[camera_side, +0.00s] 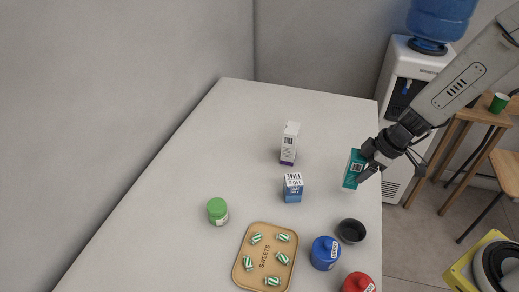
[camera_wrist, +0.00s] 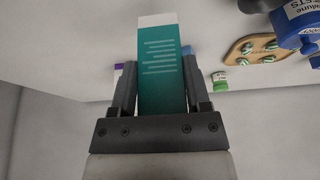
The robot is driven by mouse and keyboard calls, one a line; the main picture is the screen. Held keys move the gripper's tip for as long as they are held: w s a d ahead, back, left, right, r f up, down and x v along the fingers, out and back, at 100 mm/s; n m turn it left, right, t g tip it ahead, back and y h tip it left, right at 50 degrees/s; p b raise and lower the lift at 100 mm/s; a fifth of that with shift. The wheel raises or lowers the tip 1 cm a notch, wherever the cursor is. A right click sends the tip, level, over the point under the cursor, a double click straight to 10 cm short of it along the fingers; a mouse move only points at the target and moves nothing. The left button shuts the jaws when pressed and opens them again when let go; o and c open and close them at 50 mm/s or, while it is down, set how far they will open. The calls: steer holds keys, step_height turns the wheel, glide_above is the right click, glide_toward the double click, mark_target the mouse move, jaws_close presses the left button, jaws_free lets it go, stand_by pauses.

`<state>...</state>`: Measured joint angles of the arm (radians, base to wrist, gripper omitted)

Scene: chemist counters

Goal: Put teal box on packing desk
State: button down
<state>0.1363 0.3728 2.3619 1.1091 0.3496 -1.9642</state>
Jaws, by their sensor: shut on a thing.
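The teal box (camera_side: 352,170) is near the right edge of the pale counter in the side view. My gripper (camera_side: 370,164) is shut on it from the right. In the wrist view the teal box (camera_wrist: 164,72) stands between the two fingers of my gripper (camera_wrist: 164,95), with its white end at the top and pale lines of print on its face. Whether the box touches the counter or hangs just above it, I cannot tell. I cannot tell which surface is the packing desk; the pale counter (camera_side: 175,200) is the main one in view.
A white-purple box (camera_side: 289,143) and a blue-white box (camera_side: 293,188) stand left of the teal box. A green-lidded jar (camera_side: 217,211), a sweets tray (camera_side: 245,270), a blue jar (camera_side: 324,253), a black round container (camera_side: 351,231) and a red jar (camera_side: 358,283) are nearer. A water cooler (camera_side: 412,66) stands behind.

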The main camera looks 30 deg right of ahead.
steer(key=shift+f, duration=2)
steer(key=shift+f, duration=0.1)
steer(key=shift+c, duration=0.2)
jaws_free()
steer(key=shift+r, duration=0.2)
steer(key=v, duration=1.2)
steer(key=shift+f, duration=0.1)
